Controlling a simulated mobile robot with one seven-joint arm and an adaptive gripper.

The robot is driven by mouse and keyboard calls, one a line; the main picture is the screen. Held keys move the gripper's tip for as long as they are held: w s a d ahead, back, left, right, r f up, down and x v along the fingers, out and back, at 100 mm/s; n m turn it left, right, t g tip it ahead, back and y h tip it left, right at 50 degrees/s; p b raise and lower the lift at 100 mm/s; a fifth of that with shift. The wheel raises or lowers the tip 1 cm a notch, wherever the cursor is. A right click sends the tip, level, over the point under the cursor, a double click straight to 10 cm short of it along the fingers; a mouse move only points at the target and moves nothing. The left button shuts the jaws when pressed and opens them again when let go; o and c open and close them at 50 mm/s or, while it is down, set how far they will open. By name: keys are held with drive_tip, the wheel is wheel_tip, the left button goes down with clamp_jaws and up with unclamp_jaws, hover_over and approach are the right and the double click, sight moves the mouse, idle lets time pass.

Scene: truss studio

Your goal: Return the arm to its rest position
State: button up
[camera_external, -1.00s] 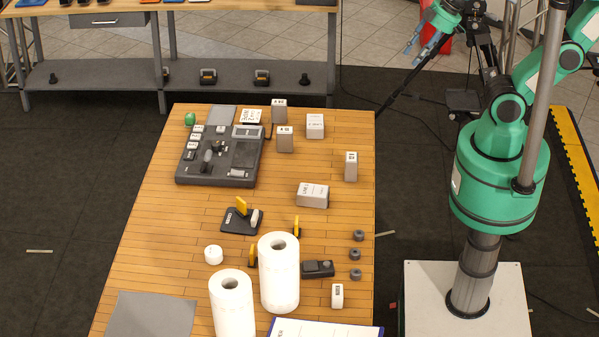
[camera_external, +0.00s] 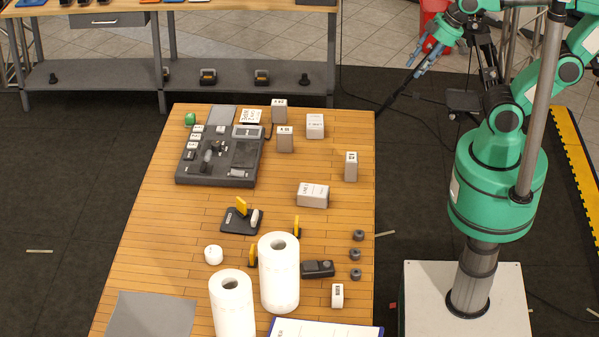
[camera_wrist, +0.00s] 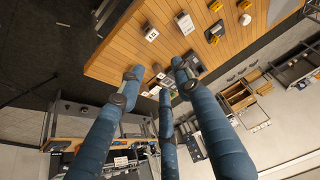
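My arm stands to the right of the wooden table (camera_external: 225,215), bent, with its base on a white block. My gripper (camera_external: 415,61) hangs in the air beyond the table's far right corner, apart from the table and everything on it. Its blue fingers point down and left. In the wrist view my gripper (camera_wrist: 155,85) shows three blue fingers spread apart with nothing held between them. The table (camera_wrist: 165,30) shows beyond the fingers, at the top of the wrist view.
The table carries a dark device board (camera_external: 243,176), several grey-white boxes (camera_external: 313,195) and two white rolls (camera_external: 279,280). A workbench (camera_external: 215,75) stands behind. A dark stand (camera_external: 464,101) is close below my gripper. Open floor (camera_external: 410,170) lies between table and arm.

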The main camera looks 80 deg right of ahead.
wheel_tip(320, 180, down, 9)
drive_tip(key=b, duration=0.8)
drive_tip(key=shift+o, duration=0.6)
